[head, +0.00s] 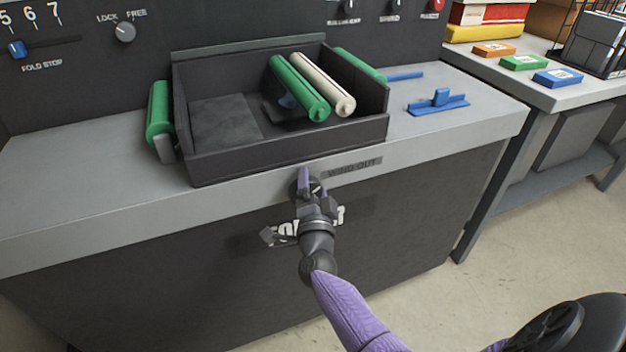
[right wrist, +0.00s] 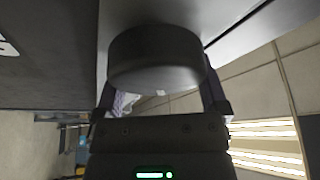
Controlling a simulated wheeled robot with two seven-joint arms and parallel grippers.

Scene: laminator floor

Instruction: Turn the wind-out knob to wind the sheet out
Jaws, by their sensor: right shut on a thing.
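The wind-out knob (right wrist: 155,60) is a dark round knob that fills the upper middle of the right wrist view. It sits on the front of the laminator's grey counter edge, beside the "WIND OUT" label (head: 352,168). My right gripper (head: 314,190) is at the counter front and shut on the knob; its fingers (right wrist: 158,102) lie on either side of it. In the head view the gripper hides most of the knob. No sheet can be made out clearly. My left gripper is not in view.
A dark tray (head: 290,150) with green and cream rollers (head: 322,85) stands on the counter above the knob. A blue tool (head: 438,102) lies right of it. A side table (head: 520,90) with coloured boxes stands at the right, with open floor (head: 530,235) in front.

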